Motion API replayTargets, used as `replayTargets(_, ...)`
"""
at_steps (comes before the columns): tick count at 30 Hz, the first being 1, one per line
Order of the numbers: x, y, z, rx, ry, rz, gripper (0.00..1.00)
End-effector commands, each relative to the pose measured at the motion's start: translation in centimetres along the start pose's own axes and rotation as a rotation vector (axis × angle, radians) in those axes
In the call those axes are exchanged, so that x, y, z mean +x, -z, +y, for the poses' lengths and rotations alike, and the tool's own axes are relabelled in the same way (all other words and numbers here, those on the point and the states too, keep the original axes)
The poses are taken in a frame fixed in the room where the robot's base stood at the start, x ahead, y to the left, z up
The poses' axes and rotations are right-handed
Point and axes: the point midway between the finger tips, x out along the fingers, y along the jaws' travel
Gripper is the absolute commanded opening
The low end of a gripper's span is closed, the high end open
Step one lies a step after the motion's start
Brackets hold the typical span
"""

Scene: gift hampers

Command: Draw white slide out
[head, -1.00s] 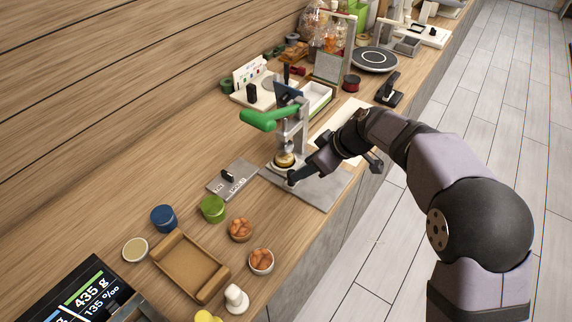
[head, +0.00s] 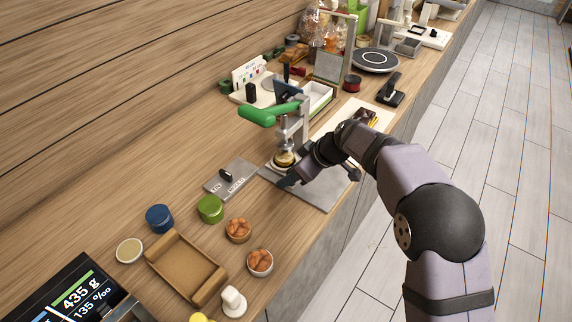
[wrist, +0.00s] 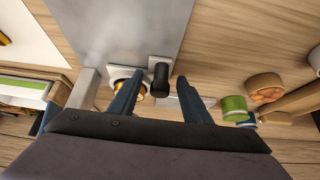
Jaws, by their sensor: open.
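The press (head: 291,128) with a green lever (head: 270,112) stands on a grey metal plate (head: 325,192). In the wrist view, a pale white slide piece (wrist: 118,72) sits at the press foot, beside a brass round part (wrist: 143,91). A black knob (wrist: 160,78) stands on a pale block right next to it. My gripper (wrist: 160,92) is open and empty, its two blue-grey fingers either side of the knob with gaps. In the head view my gripper (head: 288,181) is low at the press foot and hides the knob and most of the slide.
A small grey plate (head: 229,178) with a black knob lies left of the press. Green (head: 210,209) and blue (head: 160,217) tins, bowls of brown pieces (head: 238,230) and a wooden tray (head: 186,268) stand in front. The counter's right edge is close to my arm.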

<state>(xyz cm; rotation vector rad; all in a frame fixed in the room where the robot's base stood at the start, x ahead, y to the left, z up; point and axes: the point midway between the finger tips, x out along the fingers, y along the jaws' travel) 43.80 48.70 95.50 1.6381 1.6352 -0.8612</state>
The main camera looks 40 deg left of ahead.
Motion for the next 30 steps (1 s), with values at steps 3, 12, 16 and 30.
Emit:
replayTargets(3,0.1,0.0,-0.1,0.0,0.002,-0.001,0.44)
replayTargets(12,0.1,-0.1,-0.1,0.0,0.002,-0.001,0.11)
replayTargets(16,0.1,-0.2,-0.1,0.0,0.002,-0.001,0.11)
replayTargets(30,-1.1,-2.1,0.0,0.002,0.001,-0.001,0.11)
